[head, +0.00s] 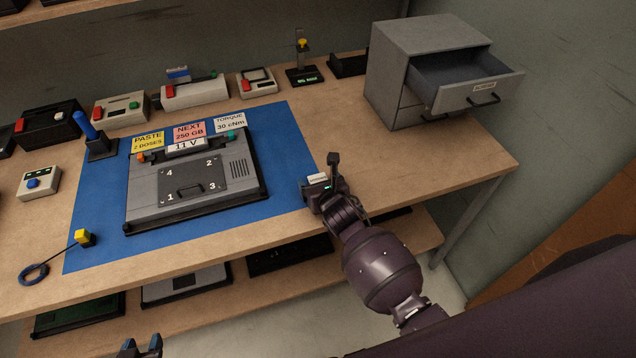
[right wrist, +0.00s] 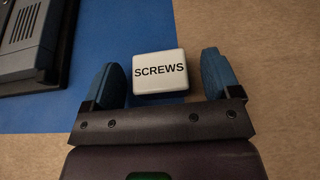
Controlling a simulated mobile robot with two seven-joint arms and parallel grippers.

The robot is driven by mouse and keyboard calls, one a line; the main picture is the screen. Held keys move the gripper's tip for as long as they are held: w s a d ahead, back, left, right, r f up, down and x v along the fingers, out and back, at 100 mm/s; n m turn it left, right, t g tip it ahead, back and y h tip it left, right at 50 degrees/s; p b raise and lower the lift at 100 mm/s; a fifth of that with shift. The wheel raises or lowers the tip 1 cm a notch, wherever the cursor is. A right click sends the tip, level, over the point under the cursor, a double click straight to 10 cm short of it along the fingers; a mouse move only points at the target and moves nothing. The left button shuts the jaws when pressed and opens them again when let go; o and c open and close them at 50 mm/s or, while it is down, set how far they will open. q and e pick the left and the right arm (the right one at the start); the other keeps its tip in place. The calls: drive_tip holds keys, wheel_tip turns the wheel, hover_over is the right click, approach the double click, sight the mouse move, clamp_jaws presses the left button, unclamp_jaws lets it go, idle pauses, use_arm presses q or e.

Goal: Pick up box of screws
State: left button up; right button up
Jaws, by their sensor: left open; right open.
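The box of screws (right wrist: 159,72) is a small white box with a black SCREWS label. In the right wrist view it sits between the two blue fingers of my right gripper (right wrist: 165,80), which is open. A gap shows on the right side; on the left the finger is very close and I cannot tell if it touches. In the head view the box (head: 317,179) is partly hidden by my right gripper (head: 324,178) at the right edge of the blue mat. My left gripper (head: 141,346) shows at the bottom edge, open, away from the box.
A grey laptop base (head: 195,185) with labels lies on the blue mat (head: 95,225). A grey cabinet (head: 395,75) with an open drawer (head: 470,85) stands at the back right. Several devices line the back. The wooden table (head: 440,160) is clear right of my right gripper.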

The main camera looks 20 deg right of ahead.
drive_tip(key=c, duration=1)
drive_tip(key=shift+r, duration=0.1)
